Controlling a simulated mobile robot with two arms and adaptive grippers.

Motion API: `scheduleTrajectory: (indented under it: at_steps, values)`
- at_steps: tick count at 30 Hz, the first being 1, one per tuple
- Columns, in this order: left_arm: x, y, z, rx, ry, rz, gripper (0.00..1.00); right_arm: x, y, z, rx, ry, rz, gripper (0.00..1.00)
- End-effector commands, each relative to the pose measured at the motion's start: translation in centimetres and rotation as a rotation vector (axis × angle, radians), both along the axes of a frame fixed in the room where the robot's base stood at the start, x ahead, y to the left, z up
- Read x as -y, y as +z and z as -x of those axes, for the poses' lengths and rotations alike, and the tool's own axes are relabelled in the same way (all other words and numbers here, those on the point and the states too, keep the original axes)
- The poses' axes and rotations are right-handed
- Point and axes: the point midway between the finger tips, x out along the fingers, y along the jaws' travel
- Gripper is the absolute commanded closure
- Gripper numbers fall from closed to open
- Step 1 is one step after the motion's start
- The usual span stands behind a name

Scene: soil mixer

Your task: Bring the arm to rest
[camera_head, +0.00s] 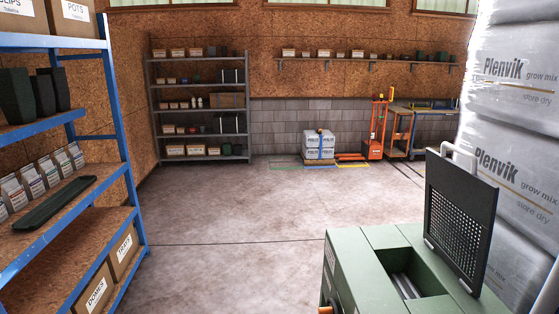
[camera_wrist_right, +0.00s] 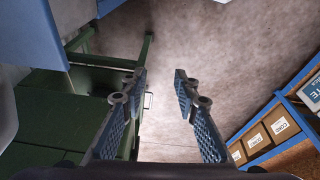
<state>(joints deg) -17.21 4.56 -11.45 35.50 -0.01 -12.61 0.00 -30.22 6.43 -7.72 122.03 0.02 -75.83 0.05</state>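My right gripper (camera_wrist_right: 160,82) shows in the right wrist view with its two fingers spread apart. Nothing is between them, and bare concrete floor shows through the gap. The green soil mixer (camera_head: 345,262) stands at the lower right of the head view, its dark perforated lid (camera_head: 460,215) raised and its top opening uncovered. Green metal parts, likely of the mixer, also show left of my right gripper in the wrist view (camera_wrist_right: 45,110). Neither gripper shows in the head view, and my left gripper is in no view.
A blue shelf (camera_head: 120,130) with pots, packets and boxes stands at the left. Stacked white grow-mix bags (camera_head: 515,130) rise at the right. A grey shelf (camera_head: 250,110), a pallet load (camera_head: 318,146) and an orange pallet truck (camera_head: 377,130) are at the back. The middle floor (camera_head: 235,215) is clear.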

Motion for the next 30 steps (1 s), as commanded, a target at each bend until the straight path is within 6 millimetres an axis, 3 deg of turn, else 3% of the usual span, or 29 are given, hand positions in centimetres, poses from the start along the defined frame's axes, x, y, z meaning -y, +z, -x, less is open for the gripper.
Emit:
scheduleTrajectory:
  at_steps: [1, 8, 14, 18, 24, 30]
  values:
    - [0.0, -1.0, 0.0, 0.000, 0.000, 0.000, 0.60, 0.0, -3.0, 0.2, -0.014, 0.001, 0.001, 0.72]
    - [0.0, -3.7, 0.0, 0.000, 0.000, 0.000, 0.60, 0.1, -15.1, 1.7, -0.052, 0.009, 0.005, 0.72]
    - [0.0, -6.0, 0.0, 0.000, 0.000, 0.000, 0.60, 0.5, -24.9, 4.9, -0.087, 0.016, 0.009, 0.72]
    - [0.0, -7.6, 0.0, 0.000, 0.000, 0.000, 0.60, 1.0, -31.1, 8.1, -0.111, 0.022, 0.012, 0.72]
    - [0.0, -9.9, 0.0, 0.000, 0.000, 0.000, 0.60, 1.9, -38.5, 13.7, -0.146, 0.029, 0.017, 0.72]
    - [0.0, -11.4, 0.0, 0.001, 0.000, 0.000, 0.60, 2.9, -42.8, 18.4, -0.168, 0.035, 0.020, 0.72]
